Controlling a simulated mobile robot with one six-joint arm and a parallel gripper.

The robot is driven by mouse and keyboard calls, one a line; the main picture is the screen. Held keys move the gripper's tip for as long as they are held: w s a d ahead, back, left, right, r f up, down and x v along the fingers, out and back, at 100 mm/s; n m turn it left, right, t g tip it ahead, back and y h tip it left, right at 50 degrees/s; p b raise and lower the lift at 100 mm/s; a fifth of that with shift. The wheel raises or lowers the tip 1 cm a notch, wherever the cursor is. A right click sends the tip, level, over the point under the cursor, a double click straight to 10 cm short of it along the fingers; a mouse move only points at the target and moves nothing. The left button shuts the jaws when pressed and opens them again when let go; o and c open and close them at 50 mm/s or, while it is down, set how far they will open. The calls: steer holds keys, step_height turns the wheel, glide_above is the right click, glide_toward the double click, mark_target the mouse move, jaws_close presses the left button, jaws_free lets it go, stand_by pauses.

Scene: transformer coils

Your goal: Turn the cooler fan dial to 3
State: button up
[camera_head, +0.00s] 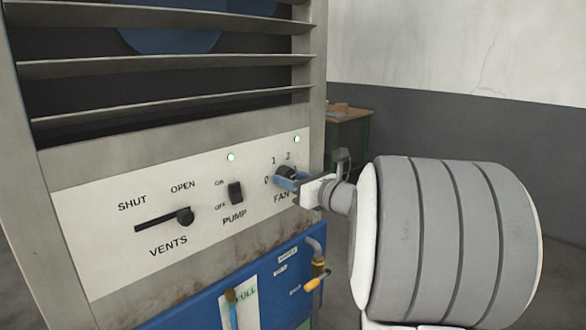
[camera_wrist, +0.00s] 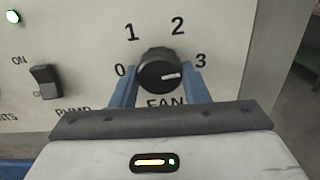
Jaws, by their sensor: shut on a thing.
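The fan dial (camera_wrist: 157,67) is a round black knob on the cooler's white panel, with 0, 1, 2 and 3 around it. Its white mark lies on the right side of its face and points right, about toward the 3. My gripper (camera_wrist: 158,86) has its two blue fingers on either side of the knob, shut on it. In the head view the dial (camera_head: 286,171) is partly hidden by my gripper (camera_head: 290,181), which reaches in from the right.
The pump switch (camera_head: 236,193) is left of the dial, and the vents slider knob (camera_head: 185,217) is under OPEN. Two green lamps are lit. Below, a blue tank (camera_head: 190,312) has a tap with a yellow handle (camera_head: 314,282). A green bench (camera_head: 350,135) stands behind.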

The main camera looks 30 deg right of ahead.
steer(key=shift+m+p, duration=0.5)
steer(key=shift+m, duration=0.1)
steer(key=o, duration=1)
steer(key=shift+c, duration=0.2)
steer(key=v, duration=0.7)
steer(key=shift+s+d+p, duration=0.15)
steer(key=shift+s+p, duration=0.2)
steer(key=shift+p, duration=0.05)
